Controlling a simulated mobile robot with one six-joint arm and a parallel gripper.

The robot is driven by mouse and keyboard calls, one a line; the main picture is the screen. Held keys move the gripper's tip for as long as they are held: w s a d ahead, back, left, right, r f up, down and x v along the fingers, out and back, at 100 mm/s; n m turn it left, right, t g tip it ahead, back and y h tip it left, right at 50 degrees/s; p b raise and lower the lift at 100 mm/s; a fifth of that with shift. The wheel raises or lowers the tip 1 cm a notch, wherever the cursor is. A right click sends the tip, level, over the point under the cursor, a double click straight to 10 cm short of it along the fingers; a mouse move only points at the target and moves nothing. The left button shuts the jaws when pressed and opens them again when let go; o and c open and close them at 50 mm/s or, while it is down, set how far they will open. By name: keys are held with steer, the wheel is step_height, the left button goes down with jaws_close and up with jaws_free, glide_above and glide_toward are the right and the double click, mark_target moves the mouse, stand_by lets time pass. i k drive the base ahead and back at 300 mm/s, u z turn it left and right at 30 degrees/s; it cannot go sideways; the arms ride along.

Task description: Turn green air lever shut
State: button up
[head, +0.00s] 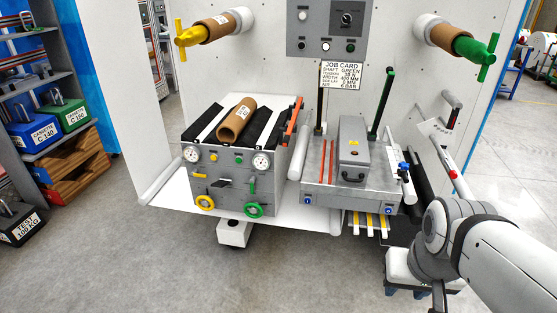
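The green air lever (252,186) is a small green handle on the front of the grey cabinet (225,180), right of centre. It looks about upright. It sits below the right pressure gauge (261,161) and above a green handwheel (253,210). A yellow lever (199,176) lies about level on the left side of the same front. My arm is at the lower right, well away from the green lever. I cannot make out any gripper fingers in this view.
A yellow handwheel (204,202) is at the cabinet's lower left. A brown roll (236,119) lies on top. A grey table (338,188) with a box (353,145) stands between the cabinet and my arm. Bare floor lies in front. Shelves (45,85) stand far left.

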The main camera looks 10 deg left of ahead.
mark_target(252, 180)
steer(key=z, duration=0.05)
steer(key=k, duration=1.1)
steer(key=u, duration=0.85)
steer(key=i, duration=2.25)
steer(key=z, duration=0.7)
steer(key=k, duration=0.85)
steer(key=z, duration=0.15)
steer(key=i, duration=0.85)
steer(key=u, duration=0.1)
